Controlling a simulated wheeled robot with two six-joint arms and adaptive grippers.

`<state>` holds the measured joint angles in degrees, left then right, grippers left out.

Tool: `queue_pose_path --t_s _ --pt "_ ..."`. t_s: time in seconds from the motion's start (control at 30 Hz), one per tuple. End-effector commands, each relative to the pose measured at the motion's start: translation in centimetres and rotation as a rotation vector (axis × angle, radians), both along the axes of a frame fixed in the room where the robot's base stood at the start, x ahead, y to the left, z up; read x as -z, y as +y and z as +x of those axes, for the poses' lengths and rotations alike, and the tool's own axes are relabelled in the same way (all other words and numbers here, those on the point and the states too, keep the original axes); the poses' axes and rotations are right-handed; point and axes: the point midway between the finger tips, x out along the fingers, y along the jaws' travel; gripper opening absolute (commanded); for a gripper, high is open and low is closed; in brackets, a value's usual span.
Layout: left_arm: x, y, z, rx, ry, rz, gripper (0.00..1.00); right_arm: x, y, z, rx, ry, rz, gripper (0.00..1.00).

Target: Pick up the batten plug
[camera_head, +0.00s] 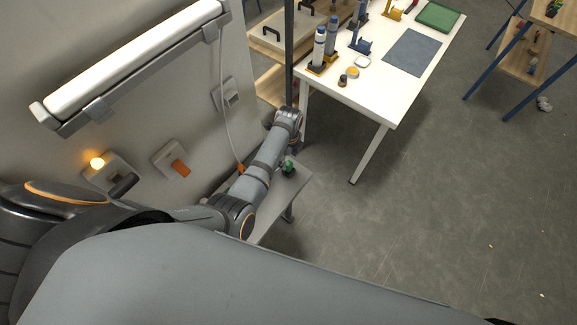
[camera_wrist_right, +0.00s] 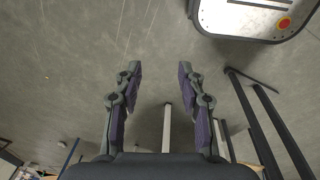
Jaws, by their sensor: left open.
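The batten light (camera_head: 135,62) is a long white tube in a grey housing on the wall at the upper left. Its white cable hangs down to a small orange plug (camera_head: 241,168), the batten plug, beside my left forearm over a small grey shelf. My left gripper (camera_head: 291,148) is beyond the wrist joint, to the right of the plug and apart from it. It is open, and its fingers are mostly hidden. My right gripper (camera_wrist_right: 158,85) shows in the right wrist view, with its fingers wide apart and nothing between them, above bare floor.
A small green and dark object (camera_head: 288,167) sits on the grey shelf (camera_head: 278,205). Wall plates carry an orange piece (camera_head: 181,168) and a glowing lamp (camera_head: 97,162). A dark post (camera_head: 288,60) stands beside a white table (camera_head: 375,95) with bottles.

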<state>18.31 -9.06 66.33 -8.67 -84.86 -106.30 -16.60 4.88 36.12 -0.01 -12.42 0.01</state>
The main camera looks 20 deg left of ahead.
Motion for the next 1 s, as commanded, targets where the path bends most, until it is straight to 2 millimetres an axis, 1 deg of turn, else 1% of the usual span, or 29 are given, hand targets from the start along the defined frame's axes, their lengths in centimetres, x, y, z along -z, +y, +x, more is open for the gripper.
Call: queue_pose_path --t_s 0.03,0.07,0.17,0.27,0.3,0.37,0.4,0.47,0.57,0.67,0.77,1.0 --pt "0.7 0.0 0.0 0.0 0.0 -0.001 0.55 0.7 0.2 0.7 0.001 -0.011 0.002 0.4" --pt "1.0 0.0 0.0 0.0 0.0 -0.001 0.55 1.2 0.3 1.0 0.0 -0.014 0.005 0.4" --pt "2.5 0.1 0.1 0.0 0.0 -0.001 0.55 3.1 0.7 0.8 0.002 -0.011 0.009 0.4" --pt "4.0 0.1 0.2 0.0 -0.001 -0.001 0.55 5.4 0.9 -0.6 0.005 0.011 0.011 0.4" --pt "4.6 0.2 0.2 0.0 0.0 -0.001 0.55 6.3 0.9 -1.4 0.004 0.022 0.011 0.4" --pt "5.3 0.1 0.2 0.0 0.0 -0.001 0.55 7.2 0.9 -2.4 0.005 0.037 0.01 0.4" --pt "5.5 0.1 0.2 0.0 0.0 -0.001 0.55 7.5 0.9 -2.8 0.005 0.044 0.01 0.4" --pt "5.4 0.1 0.2 0.0 0.0 -0.001 0.55 7.6 0.8 -3.0 0.006 0.048 0.01 0.4" --pt "5.1 0.1 0.2 0.0 0.0 -0.001 0.55 7.3 0.8 -2.6 0.005 0.041 0.01 0.4" --pt "5.1 0.1 0.2 0.0 0.001 -0.001 0.55 7.1 0.7 -1.7 0.004 0.028 0.009 0.4" --pt "5.1 0.1 0.2 0.0 0.001 -0.001 0.41 7.0 0.5 -1.1 0.003 0.018 0.006 0.4" --pt "5.1 0.1 0.2 0.0 0.001 -0.001 0.09 7.0 0.2 -1.2 0.001 0.018 0.003 0.4"
